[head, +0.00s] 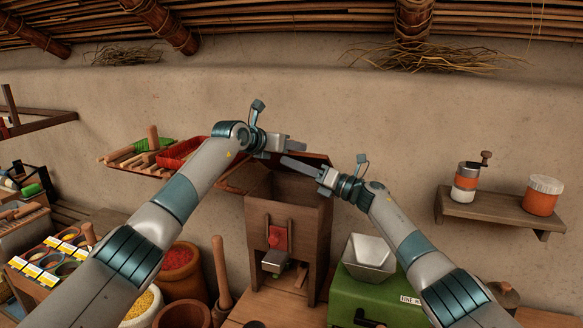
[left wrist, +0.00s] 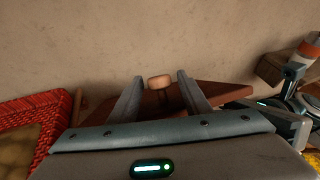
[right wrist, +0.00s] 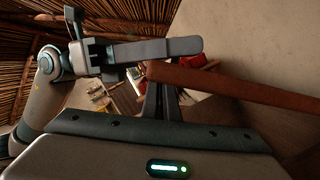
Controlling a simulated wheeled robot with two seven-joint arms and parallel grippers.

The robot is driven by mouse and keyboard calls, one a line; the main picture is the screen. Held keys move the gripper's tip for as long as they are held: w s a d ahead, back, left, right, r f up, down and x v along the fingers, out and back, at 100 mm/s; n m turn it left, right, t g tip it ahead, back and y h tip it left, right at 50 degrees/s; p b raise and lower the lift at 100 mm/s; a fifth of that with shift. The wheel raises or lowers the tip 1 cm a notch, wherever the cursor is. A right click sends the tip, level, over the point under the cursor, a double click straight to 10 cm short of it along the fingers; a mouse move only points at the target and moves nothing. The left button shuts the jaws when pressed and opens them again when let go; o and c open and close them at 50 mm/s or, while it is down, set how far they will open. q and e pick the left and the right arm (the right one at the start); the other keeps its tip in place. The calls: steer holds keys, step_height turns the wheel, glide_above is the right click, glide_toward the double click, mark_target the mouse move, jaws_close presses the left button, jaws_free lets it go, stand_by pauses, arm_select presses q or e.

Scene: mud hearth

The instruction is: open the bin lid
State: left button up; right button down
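The wooden bin (head: 287,217) stands in the middle of the head view. Its reddish-brown lid (head: 318,159) is tilted up at the bin's top, mostly hidden behind my grippers. In the left wrist view the lid (left wrist: 225,92) carries a round wooden knob (left wrist: 158,81), which shows between the fingers. My left gripper (head: 293,145) is open above the lid, with no visible grip on the knob. My right gripper (head: 290,162) has its fingers together, near the lid's front edge. In the right wrist view the lid edge (right wrist: 240,85) passes close to the fingertips; contact is unclear.
A green box (head: 350,292) with a pale metal hopper (head: 368,255) stands right of the bin. A red-rimmed tray (head: 180,155) is left of it, behind my left arm. A wall shelf (head: 485,207) holds a grinder and jar.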

arm_select(q)
steer(key=shift+s+a, duration=0.1)
steer(key=shift+s, duration=0.05)
steer(key=shift+s+a+r, duration=0.25)
steer(key=shift+s+a, duration=0.05)
steer(key=shift+s, duration=0.15)
steer(key=v, duration=1)
steer(key=shift+s, duration=0.2)
steer(key=shift+a, duration=0.1)
